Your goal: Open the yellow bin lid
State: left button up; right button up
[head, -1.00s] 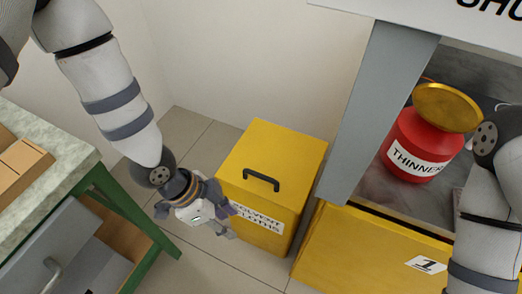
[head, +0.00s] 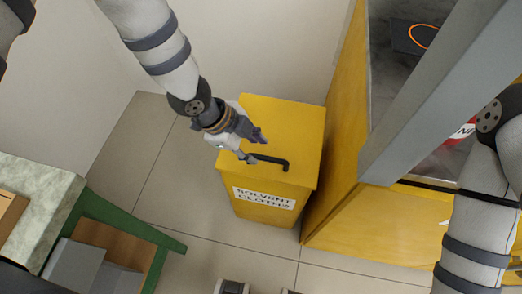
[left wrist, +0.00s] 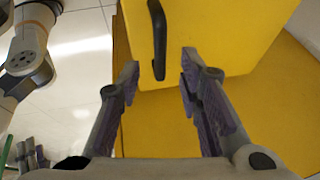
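The yellow bin (head: 265,210), labelled "SOLVENT CLOTHS", stands on the floor, and its flat yellow lid (head: 290,125) lies closed on top. A black bar handle (head: 275,161) is fixed on the lid near the front edge; it also shows in the left wrist view (left wrist: 159,40). My left gripper (head: 257,147) is over the lid at the handle's left end. In the left wrist view its two fingers (left wrist: 158,78) are spread, with the handle's near end a little beyond the gap between the tips. I cannot tell whether they touch it. My right gripper is out of view.
A yellow cabinet (head: 335,200) with a grey post (head: 425,110) stands close on the bin's right. A red thinner can (head: 459,138) is mostly hidden behind the post. A green-legged bench (head: 110,215) is at left. Floor between bench and bin is clear.

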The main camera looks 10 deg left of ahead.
aim_at(264, 156)
pick_arm(q)
jog(key=x, duration=0.4)
jog(key=shift+w+d+f, duration=0.1)
jog(key=shift+f, duration=0.25)
grip_shut()
jog(key=shift+r, duration=0.15)
jog(key=w+r, duration=0.9)
jog(key=r, duration=0.3)
jog(key=shift+r+b, duration=0.2)
jog(key=shift+b, duration=0.25)
